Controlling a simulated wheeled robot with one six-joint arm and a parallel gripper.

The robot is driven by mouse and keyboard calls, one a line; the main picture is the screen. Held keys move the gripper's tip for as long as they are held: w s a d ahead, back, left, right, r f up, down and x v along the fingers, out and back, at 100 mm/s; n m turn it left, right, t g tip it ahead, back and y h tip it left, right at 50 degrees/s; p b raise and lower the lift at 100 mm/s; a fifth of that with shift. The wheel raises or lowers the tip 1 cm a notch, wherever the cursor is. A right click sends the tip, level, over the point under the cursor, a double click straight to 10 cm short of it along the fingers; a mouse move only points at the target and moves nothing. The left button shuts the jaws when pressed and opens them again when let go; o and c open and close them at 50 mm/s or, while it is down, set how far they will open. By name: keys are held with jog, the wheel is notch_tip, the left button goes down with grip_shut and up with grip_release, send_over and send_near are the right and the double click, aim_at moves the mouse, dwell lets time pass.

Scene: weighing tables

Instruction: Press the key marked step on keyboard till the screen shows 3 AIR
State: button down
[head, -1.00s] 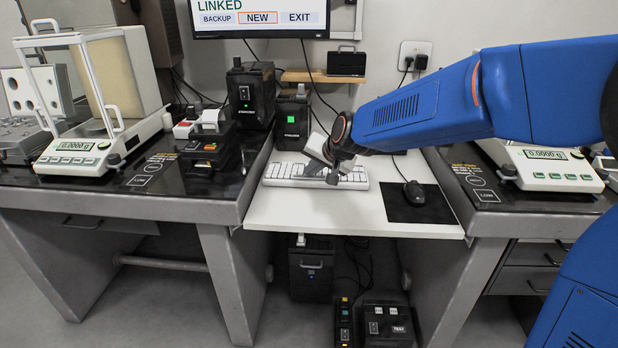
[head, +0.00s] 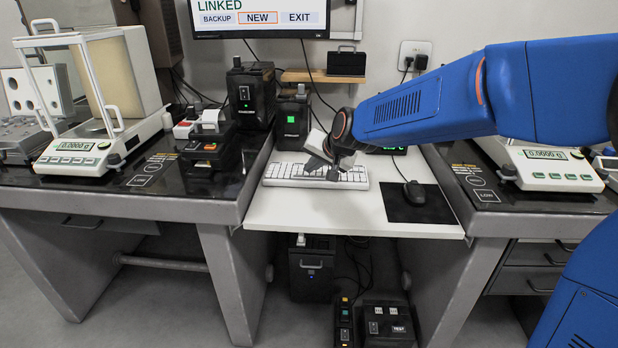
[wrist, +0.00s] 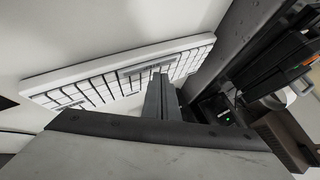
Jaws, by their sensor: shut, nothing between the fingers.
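The white keyboard (head: 290,175) lies on the white pull-out shelf in the head view. It also shows in the wrist view (wrist: 110,88), running diagonally across the upper part. The key marked step cannot be read. The screen (head: 262,18) shows LINKED above BACKUP, NEW and EXIT, with NEW outlined in orange; its upper part is cut off.
A black mouse (head: 414,192) on a dark mat is right of the keyboard. Balances stand on the left (head: 90,150) and right (head: 552,170) tables, both reading 0.0000 g. Black boxes (head: 292,118) stand behind the keyboard. The white shelf (head: 340,220) is clear in front.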

jog(key=shift+r, duration=0.2)
notch_tip(320, 180, up, 5)
jog(key=shift+f, duration=0.1)
dwell(0.7)
dwell(0.5)
jog(key=s+d+f+n+g+h, duration=0.1)
jog(key=s+d+h, duration=0.2)
jog(key=s+d, duration=1.7)
jog(key=s+d+f, duration=0.2)
jog(key=s+d, duration=0.2)
jog(key=s, duration=0.2)
jog(key=s+d+f+g+h, duration=0.1)
jog(key=s+d+f, duration=0.2)
jog(key=s, duration=0.3)
jog(key=s+d+f+n+h, duration=0.1)
jog(key=s+d+f, duration=0.2)
jog(key=s, duration=0.3)
jog(key=shift+s+d+g, duration=0.35)
jog(key=shift+d+g, duration=0.05)
jog(key=shift+d, duration=0.5)
